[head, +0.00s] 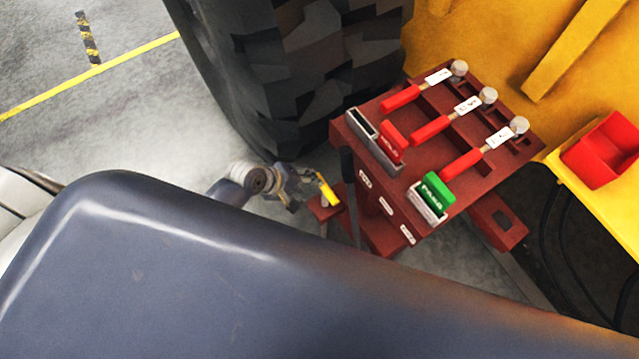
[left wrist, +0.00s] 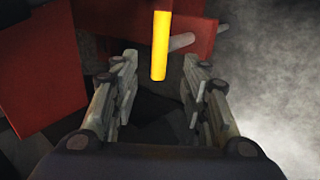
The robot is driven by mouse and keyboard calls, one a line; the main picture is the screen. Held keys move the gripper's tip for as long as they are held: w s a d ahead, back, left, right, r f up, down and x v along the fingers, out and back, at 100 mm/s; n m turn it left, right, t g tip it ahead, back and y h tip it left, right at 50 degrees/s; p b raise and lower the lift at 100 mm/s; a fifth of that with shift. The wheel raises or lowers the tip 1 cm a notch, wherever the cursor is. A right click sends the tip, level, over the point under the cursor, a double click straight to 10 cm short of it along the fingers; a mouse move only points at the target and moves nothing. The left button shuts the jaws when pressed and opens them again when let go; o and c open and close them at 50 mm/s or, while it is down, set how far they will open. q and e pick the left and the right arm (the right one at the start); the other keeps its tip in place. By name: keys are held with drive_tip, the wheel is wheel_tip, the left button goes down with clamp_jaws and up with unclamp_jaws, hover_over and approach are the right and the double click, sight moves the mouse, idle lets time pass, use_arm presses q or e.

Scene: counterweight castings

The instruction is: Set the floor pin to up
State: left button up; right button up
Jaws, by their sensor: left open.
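The floor pin shows as a yellow handle (head: 328,190) low at the left foot of the dark red lever stand (head: 455,165). In the left wrist view the yellow handle (left wrist: 160,45) points down between my fingers' lines, with a grey rod (left wrist: 182,42) beside it. My left gripper (head: 308,184) is open and just left of the handle in the head view. Its two fingers (left wrist: 159,68) show on either side of the handle's lower end. I cannot tell whether they touch it. My right gripper is not in view.
A smooth dark grey rounded surface (head: 190,270) fills the foreground and hides most of my left arm. A large black tyre (head: 310,65) stands behind the gripper. Bare concrete floor (head: 130,120) lies left.

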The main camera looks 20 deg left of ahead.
sight(323, 188)
use_arm(q)
drive_tip(key=b+x, duration=0.1)
drive_tip(key=x, duration=0.7)
drive_tip(key=shift+w+f+b, duration=0.15)
drive_tip(key=shift+f+b, duration=0.1)
drive_tip(key=shift+b, duration=0.1)
drive_tip(key=shift+w+d+f, duration=0.2)
drive_tip(key=shift+d+f, duration=0.05)
drive_tip(key=shift+f, duration=0.25)
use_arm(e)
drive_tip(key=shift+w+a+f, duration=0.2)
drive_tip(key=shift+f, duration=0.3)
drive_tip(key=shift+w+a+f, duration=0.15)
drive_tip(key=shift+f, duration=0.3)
use_arm(q)
drive_tip(key=shift+c, duration=0.5)
clamp_jaws()
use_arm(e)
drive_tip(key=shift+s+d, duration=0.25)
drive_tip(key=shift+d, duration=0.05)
